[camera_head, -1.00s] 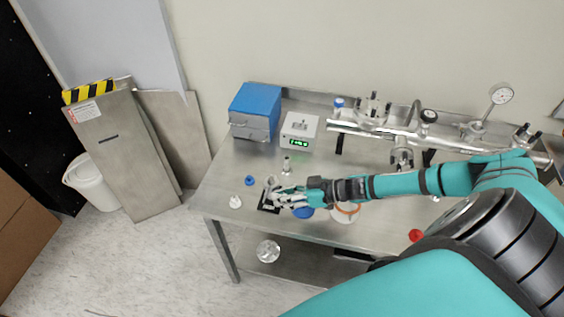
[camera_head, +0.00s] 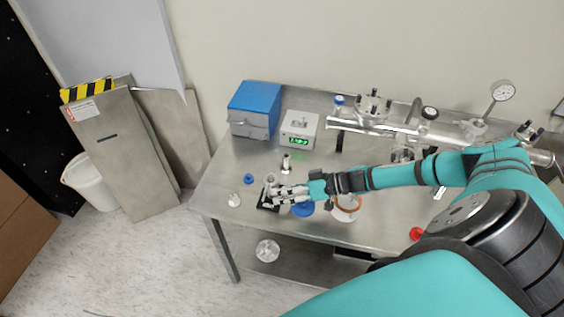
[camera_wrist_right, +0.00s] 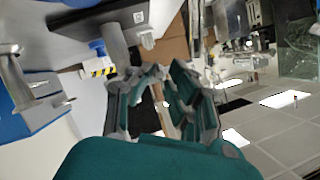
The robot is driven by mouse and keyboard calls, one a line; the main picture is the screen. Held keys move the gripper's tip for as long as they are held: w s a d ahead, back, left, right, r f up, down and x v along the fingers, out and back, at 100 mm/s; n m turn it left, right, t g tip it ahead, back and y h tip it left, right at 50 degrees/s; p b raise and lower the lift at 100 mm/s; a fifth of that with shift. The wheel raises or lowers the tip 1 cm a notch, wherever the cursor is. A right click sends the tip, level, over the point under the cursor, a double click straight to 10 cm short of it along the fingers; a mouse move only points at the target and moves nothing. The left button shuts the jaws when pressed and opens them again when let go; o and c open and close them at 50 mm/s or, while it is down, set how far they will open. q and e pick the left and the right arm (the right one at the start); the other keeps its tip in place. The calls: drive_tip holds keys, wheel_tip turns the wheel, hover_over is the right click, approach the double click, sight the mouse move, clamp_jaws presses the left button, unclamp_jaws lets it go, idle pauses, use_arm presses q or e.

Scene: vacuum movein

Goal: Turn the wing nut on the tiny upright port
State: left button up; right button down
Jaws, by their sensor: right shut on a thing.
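The tiny upright port (camera_head: 270,178) is a small grey metal tube standing on a dark base plate (camera_head: 263,207) near the front left of the steel table. My right gripper (camera_head: 269,194) is at the port's near side, its fingers low over the plate and shut on the wing nut, which the fingers mostly hide. In the right wrist view the gripper's teal and grey fingers (camera_wrist_right: 165,95) show close up, with a grey tube (camera_wrist_right: 115,42) and dark plate (camera_wrist_right: 72,22) beyond them. My left gripper is not in view.
A small metal fitting (camera_head: 286,164), blue cap (camera_head: 248,179) and white knob (camera_head: 234,200) stand around the port. A blue disc (camera_head: 303,209) and an orange-rimmed ring (camera_head: 347,213) lie under my right arm. A blue box (camera_head: 254,105) and display unit (camera_head: 299,130) stand behind.

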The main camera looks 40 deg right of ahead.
drive_tip(key=shift+s+f, duration=0.2)
drive_tip(key=shift+f, duration=0.1)
drive_tip(key=c, duration=1.4)
unclamp_jaws()
drive_tip(key=shift+w+r, duration=0.1)
drive_tip(key=shift+w, duration=0.05)
drive_tip(key=shift+v, duration=4.05)
